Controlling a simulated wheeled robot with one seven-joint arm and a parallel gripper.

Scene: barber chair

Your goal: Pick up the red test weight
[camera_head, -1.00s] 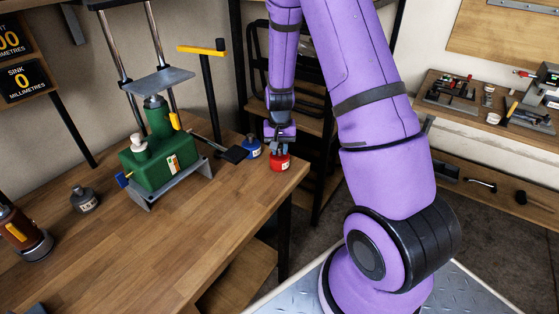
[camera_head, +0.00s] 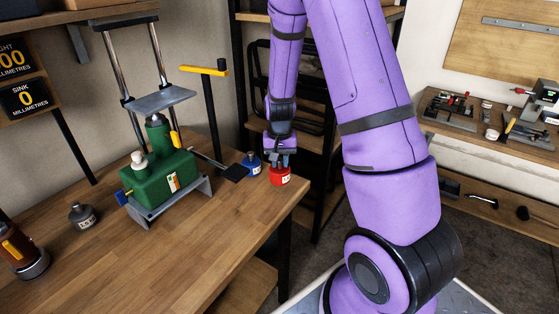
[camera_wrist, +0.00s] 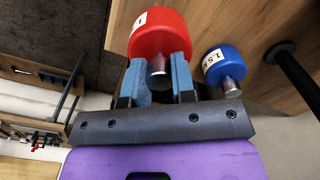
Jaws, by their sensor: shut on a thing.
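The red test weight (camera_head: 280,177) is a short red cylinder with a white label, at the far right corner of the wooden bench. In the wrist view the red weight (camera_wrist: 158,32) has a grey metal knob between my fingers. My gripper (camera_head: 281,158) points down over it and is shut on the knob; both fingers also show in the wrist view (camera_wrist: 158,72). I cannot tell whether the weight's underside touches the bench.
A blue weight (camera_head: 252,163) stands close left of the red one; it also shows in the wrist view (camera_wrist: 222,67). Left are a green jack-like device (camera_head: 160,180) with a black-ended lever, and a grey weight (camera_head: 82,215). The bench (camera_head: 160,265) front is clear.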

